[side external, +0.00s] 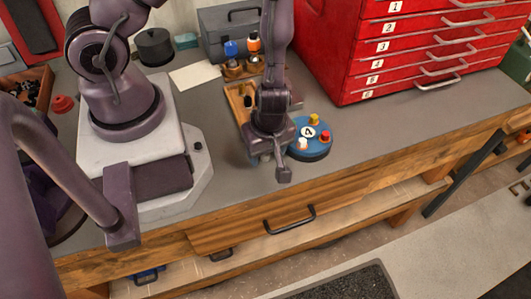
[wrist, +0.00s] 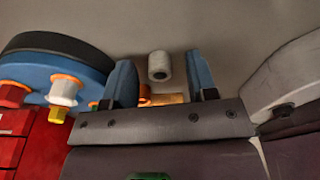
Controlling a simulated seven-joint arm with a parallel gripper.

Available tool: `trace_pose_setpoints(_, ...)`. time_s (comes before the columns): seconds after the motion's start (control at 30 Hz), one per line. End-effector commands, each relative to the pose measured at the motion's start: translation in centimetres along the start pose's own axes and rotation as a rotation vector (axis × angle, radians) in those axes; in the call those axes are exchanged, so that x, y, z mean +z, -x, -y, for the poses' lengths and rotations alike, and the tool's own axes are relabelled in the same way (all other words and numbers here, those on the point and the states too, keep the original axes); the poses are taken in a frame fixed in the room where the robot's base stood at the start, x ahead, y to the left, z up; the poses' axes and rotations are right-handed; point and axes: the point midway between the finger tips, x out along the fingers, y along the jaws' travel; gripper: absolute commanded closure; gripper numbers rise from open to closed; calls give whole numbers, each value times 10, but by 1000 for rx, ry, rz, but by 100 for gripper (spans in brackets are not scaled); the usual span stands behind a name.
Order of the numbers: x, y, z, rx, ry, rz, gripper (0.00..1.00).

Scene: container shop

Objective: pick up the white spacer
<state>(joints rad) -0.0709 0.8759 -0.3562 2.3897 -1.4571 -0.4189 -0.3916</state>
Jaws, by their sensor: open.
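The white spacer (wrist: 159,66) is a small off-white cylinder with a dark hole in its end. In the wrist view it shows in the gap between my fingertips, with space on both sides. My gripper (wrist: 161,78) has blue fingertips and is open with nothing held. In the side view my gripper (side external: 264,160) points down, low over the grey bench, just left of the blue disc. The spacer is hidden behind my arm there. I cannot tell its exact depth from the fingertips.
A round blue disc (side external: 318,152) marked 4 stands close right of my gripper, with white, red and yellow pegs. A wooden tray (side external: 235,104) lies behind my gripper. A red drawer chest (side external: 345,75) stands at the back right. The bench front to the right is clear.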

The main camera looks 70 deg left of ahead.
Motion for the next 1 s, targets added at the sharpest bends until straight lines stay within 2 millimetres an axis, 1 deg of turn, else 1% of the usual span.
trace_pose_setpoints(0.1,0,0,0,0,0,0,47)
trace_pose_setpoints(0.17,0,0,0,0,0,0,61)
trace_pose_setpoints(0.2,0,0,0,0,0,0,70)
trace_pose_setpoints(0.27,0,0,0,0,0,0,84)
trace_pose_setpoints(0.3,0,0,0,0,0,0,93)
trace_pose_setpoints(0.33,0,0,0,0,0,0,100)
trace_pose_setpoints(0.63,0,1,0,1,0,0,100)
trace_pose_setpoints(0.77,-1,6,-1,2,0,-1,100)
trace_pose_setpoints(0.87,-2,14,-1,3,1,-1,100)
trace_pose_setpoints(1.0,-5,33,-1,6,4,1,100)
